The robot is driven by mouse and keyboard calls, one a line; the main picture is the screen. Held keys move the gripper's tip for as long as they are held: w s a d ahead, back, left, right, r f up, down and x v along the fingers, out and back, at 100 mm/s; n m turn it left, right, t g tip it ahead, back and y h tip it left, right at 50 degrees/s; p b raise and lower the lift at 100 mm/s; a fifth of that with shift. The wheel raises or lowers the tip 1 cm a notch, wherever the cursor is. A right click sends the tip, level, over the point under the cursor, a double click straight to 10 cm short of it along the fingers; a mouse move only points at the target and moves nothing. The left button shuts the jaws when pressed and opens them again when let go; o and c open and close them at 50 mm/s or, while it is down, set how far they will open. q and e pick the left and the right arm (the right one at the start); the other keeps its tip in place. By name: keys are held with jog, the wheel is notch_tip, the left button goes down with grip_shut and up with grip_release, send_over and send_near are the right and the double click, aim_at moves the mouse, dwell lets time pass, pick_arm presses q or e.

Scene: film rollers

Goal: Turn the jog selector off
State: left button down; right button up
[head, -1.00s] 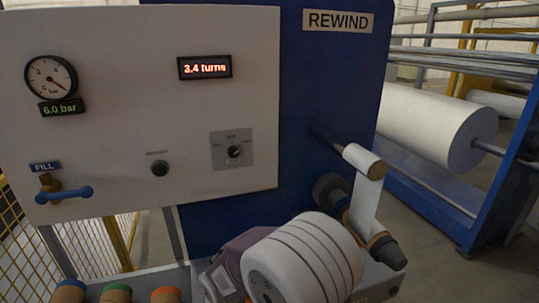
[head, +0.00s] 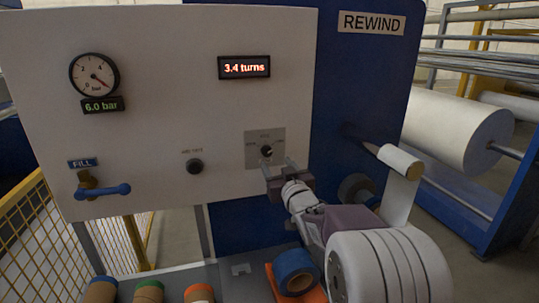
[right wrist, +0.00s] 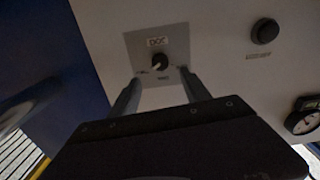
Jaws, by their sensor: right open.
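The jog selector (head: 266,151) is a small dark rotary knob on a grey square plate (head: 278,137) on the white panel. In the right wrist view the knob (right wrist: 159,61) shows between and just beyond the two fingertips. My right gripper (head: 279,168) is open, just below the knob in the head view; in the right wrist view its fingers (right wrist: 160,84) point at the plate. I cannot tell whether the fingertips touch the knob. The plate's lettering is too small to read surely. My left gripper is not in view.
A black push button (head: 194,166) sits left of the selector. A display (head: 244,67) reads 3.4 turns. A gauge (head: 94,74) and a blue-handled FILL valve (head: 103,191) are at left. A blue roll (head: 295,271) and other rolls lie below. A white web roller (head: 401,161) stands at right.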

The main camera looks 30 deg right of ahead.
aim_at(268, 153)
jog(key=p+x, duration=0.2)
jog(key=x, duration=0.7)
jog(key=shift+w+f, duration=0.1)
jog(key=shift+a, duration=0.1)
grip_shut()
